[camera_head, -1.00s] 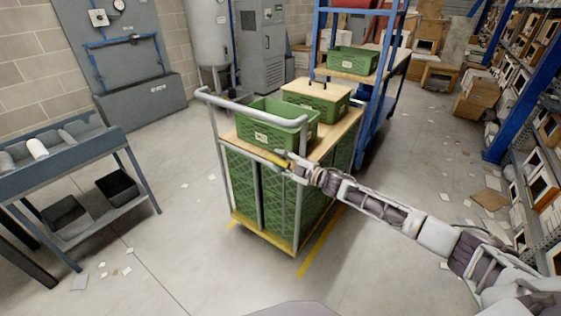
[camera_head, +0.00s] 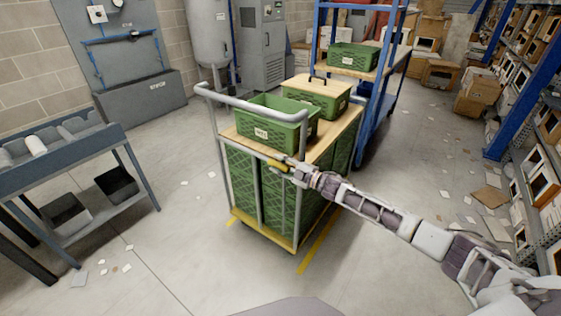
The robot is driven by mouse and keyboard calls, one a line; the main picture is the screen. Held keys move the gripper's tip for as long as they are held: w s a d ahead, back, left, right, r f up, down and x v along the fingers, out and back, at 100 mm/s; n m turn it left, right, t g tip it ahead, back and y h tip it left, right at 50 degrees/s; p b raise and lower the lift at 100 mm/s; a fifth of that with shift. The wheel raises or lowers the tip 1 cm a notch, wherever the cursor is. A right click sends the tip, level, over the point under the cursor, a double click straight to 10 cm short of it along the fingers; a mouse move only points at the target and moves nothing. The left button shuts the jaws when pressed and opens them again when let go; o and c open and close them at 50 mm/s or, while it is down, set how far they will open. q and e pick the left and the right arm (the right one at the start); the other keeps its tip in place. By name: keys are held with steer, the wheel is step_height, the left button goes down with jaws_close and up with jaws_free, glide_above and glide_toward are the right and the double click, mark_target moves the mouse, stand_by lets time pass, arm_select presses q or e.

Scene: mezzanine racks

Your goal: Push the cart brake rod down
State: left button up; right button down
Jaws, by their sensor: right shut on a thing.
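The cart (camera_head: 262,236) stands in the middle of the view, with a grey tubular handle, a wooden top and a yellow base. The yellow brake rod (camera_head: 277,165) is at the cart's near side, just below the wooden top's edge. My right gripper (camera_head: 287,167) reaches in from the right and is shut on the brake rod. The gripper covers part of the rod, and its fingertips are too small to make out clearly. My left gripper is not in view.
A green crate (camera_head: 268,132) and a lidded green crate (camera_head: 318,100) sit on the cart top. A grey bench (camera_head: 70,146) stands at left. A blue-framed rack (camera_head: 368,125) stands behind the cart. Open floor (camera_head: 180,230) lies left of the cart, with scattered paper scraps.

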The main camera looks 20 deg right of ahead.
steer(key=shift+s+a+f, duration=0.1)
steer(key=shift+s+f, duration=0.05)
steer(key=shift+f, duration=0.7)
steer(key=c, duration=1)
jaws_free()
steer(key=shift+f, duration=0.15)
steer(key=shift+v, duration=5.95)
steer(key=shift+d, duration=0.2)
